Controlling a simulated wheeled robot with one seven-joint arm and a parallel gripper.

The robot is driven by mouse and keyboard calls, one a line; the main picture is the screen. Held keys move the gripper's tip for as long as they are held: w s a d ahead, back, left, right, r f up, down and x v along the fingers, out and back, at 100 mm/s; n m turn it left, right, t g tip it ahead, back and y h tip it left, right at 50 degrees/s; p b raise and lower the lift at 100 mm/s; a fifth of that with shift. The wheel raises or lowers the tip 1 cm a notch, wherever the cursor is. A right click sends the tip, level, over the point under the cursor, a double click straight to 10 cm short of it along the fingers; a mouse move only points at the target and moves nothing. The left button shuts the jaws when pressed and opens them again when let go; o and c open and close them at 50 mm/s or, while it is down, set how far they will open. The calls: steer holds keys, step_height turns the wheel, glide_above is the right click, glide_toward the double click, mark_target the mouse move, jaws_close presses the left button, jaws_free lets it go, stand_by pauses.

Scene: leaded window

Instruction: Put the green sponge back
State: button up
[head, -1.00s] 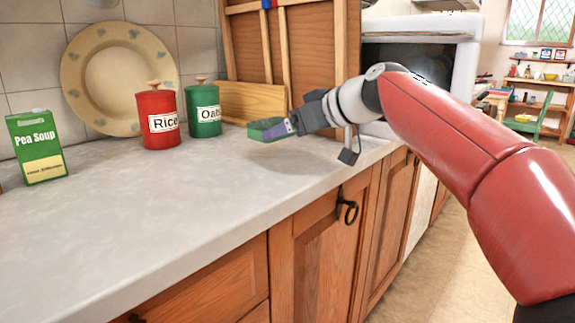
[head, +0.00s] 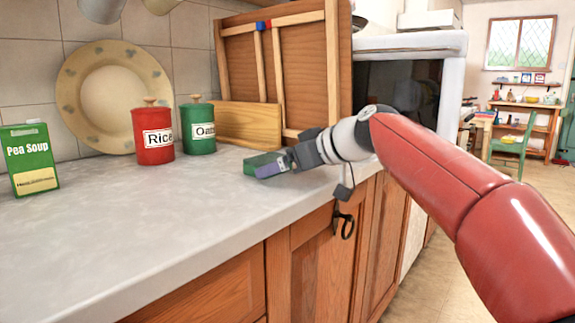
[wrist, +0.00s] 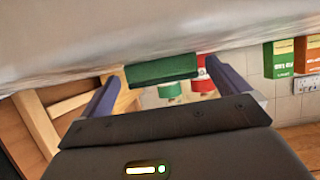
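The green sponge (head: 259,161) sits at the fingertips of my gripper (head: 270,167), low over the grey countertop near the canisters. In the head view one purple finger covers part of the sponge. In the wrist view the sponge (wrist: 162,70) lies across the gap between the two purple fingers of my gripper (wrist: 164,80), which appear closed against its ends. I cannot tell whether its underside touches the countertop (head: 150,225).
A red Rice canister (head: 152,133), a green Oats canister (head: 197,127) and a Pea Soup box (head: 31,160) stand on the counter. A plate (head: 105,85) leans on the tiles. Wooden boards (head: 243,125) stand behind the sponge. The front left counter is clear.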

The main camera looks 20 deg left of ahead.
steer(key=shift+r, duration=0.25)
steer(key=v, duration=1.2)
steer(key=shift+b, duration=0.4)
steer(key=shift+f, duration=0.15)
steer(key=s+d+f+m+h, duration=0.4)
steer(key=s+d+f, duration=0.4)
steer(key=f, duration=0.2)
steer(key=s+d+f+m+h+p, duration=0.1)
steer(key=s+d+f+m+h, duration=0.3)
steer(key=s+d+f, duration=0.4)
steer(key=s+d+f+m+h, duration=0.3)
steer(key=s+d+f+m, duration=0.2)
steer(key=f, duration=0.8)
steer(key=s+d, duration=0.3)
steer(key=shift+f+t+h+p, duration=0.3)
steer(key=shift+f+h, duration=0.05)
steer(key=shift+h, duration=0.05)
